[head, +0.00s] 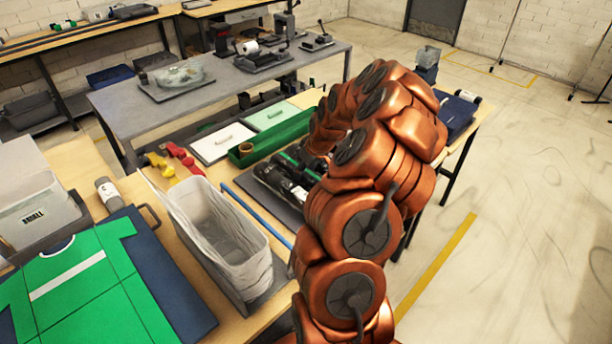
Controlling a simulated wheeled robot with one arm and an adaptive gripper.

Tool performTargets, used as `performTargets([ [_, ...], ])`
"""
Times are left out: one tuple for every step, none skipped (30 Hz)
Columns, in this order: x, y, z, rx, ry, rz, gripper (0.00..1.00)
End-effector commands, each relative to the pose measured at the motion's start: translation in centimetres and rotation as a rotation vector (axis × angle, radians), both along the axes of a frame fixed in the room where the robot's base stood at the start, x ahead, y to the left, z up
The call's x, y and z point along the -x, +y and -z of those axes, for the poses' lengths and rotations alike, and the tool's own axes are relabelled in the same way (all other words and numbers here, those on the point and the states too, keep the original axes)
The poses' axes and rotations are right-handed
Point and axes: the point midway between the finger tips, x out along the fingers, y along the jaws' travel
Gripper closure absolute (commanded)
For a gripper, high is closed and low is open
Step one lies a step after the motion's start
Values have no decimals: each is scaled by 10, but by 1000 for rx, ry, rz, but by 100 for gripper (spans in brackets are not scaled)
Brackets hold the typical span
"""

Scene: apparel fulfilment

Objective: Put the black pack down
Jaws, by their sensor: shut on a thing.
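My copper-coloured arm reaches over the near table, and my gripper (311,165) points down at its far end, partly hidden by the arm links. It is shut on a black pack (283,181), which is at or just above a dark grey tray (284,212). Dark shapes crowd together there, so I cannot tell whether the pack touches the tray. The fingertips and the right side of the pack are hidden behind my arm.
A green tray (288,132) with a tape roll lies behind. A clear bag-lined bin (222,240) stands to the left, beside a green shirt (75,280) on a blue board. A grey table (130,110) stands beyond.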

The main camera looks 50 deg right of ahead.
Motion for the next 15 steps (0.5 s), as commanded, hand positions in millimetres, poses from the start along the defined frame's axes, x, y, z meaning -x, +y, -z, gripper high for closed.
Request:
performTargets([
  [1,0,2,-1,2,1,93],
  [1,0,4,-2,2,0,93],
  [1,0,7,-2,2,0,93],
  [1,0,10,-1,1,1,93],
  [1,0,13,-1,1,1,93],
  [1,1,17,-2,1,0,93],
  [1,1,20,-2,2,0,93],
  [1,1,23,-3,2,0,93],
  [2,1,27,-4,3,1,93],
  [2,1,29,-4,3,1,93],
  [2,1,31,-4,2,1,93],
  [1,0,32,-3,1,1,93],
  [1,0,33,-2,0,1,93],
  [1,0,33,-1,0,1,93],
  [1,0,33,0,0,1,93],
])
